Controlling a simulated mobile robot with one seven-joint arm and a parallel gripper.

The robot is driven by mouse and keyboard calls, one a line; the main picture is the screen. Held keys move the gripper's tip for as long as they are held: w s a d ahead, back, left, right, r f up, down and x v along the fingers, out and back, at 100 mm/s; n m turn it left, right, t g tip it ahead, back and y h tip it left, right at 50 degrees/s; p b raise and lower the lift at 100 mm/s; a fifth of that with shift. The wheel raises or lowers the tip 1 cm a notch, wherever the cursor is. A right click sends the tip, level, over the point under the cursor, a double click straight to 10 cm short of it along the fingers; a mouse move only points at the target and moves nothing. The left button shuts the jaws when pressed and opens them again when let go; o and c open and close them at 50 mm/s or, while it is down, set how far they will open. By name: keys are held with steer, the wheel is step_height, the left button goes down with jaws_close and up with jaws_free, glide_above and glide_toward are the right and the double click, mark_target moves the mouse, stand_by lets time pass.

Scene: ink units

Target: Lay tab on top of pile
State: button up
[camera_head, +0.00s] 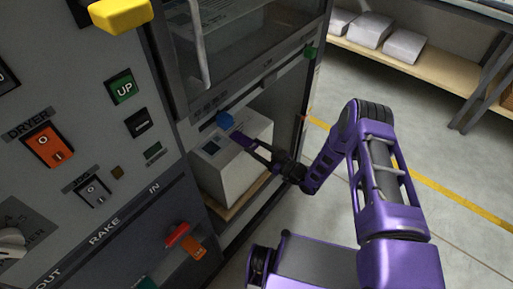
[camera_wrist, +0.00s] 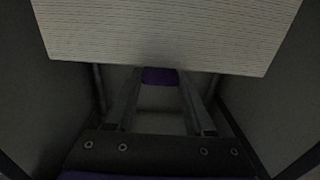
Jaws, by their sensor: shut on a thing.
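The pile (camera_head: 232,172) is a white block of sheets standing in the open bay of the machine. Its finely lined side (camera_wrist: 165,30) fills the top of the wrist view. A small dark blue patch (camera_head: 212,147) shows on its top. My gripper (camera_head: 254,149) reaches in from the right, at the pile's top right edge. It is shut on a small purple tab (camera_head: 241,139), which also shows between the fingertips in the wrist view (camera_wrist: 159,76). In the head view the tab overlaps the pile's top; I cannot tell whether it touches.
The pile stands on a pale wooden board (camera_head: 240,198). A blue knob-like thing (camera_head: 225,120) is at the pile's back edge. The machine's control panel (camera_head: 75,130) is on the left. A shelf (camera_head: 420,65) with white packs is at the back right. Open floor lies right of the bay.

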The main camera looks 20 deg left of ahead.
steer(key=o, duration=1.3)
steer(key=shift+r, duration=0.1)
steer(key=p+v, duration=0.1)
steer(key=v, duration=1.1)
steer(key=shift+s, duration=0.1)
